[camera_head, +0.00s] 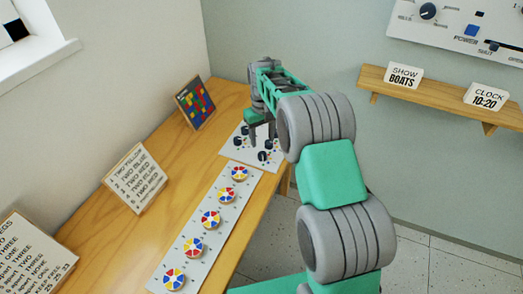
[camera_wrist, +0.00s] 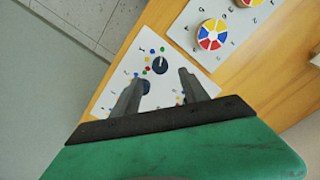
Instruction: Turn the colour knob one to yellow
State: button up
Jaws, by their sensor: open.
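A white panel (camera_head: 231,151) with several dark knobs lies on the wooden bench. In the wrist view, one dark round knob (camera_wrist: 160,65) on this panel (camera_wrist: 126,75) has small coloured dots around it and a pale pointer mark. A second dark knob (camera_wrist: 146,87) is partly hidden behind the left finger. I cannot read which knob is number one. My gripper (camera_head: 262,136) is over the panel with fingers pointing down. In the wrist view my gripper (camera_wrist: 160,76) has its two fingers spread apart with nothing held. Contact with a knob cannot be told.
A long strip (camera_head: 203,224) with several colour wheels lies nearer on the bench (camera_head: 100,235). A colour-grid card (camera_head: 194,102) and a text card (camera_head: 135,178) stand at the back. A wall shelf (camera_head: 440,94) holds two signs. Floor shows right of the bench.

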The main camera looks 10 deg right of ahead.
aim_at(262, 154)
notch_tip(262, 154, down, 8)
jog(key=shift+w+p, duration=0.15)
jog(key=shift+p, duration=0.55)
jog(key=shift+c, duration=0.4)
grip_shut()
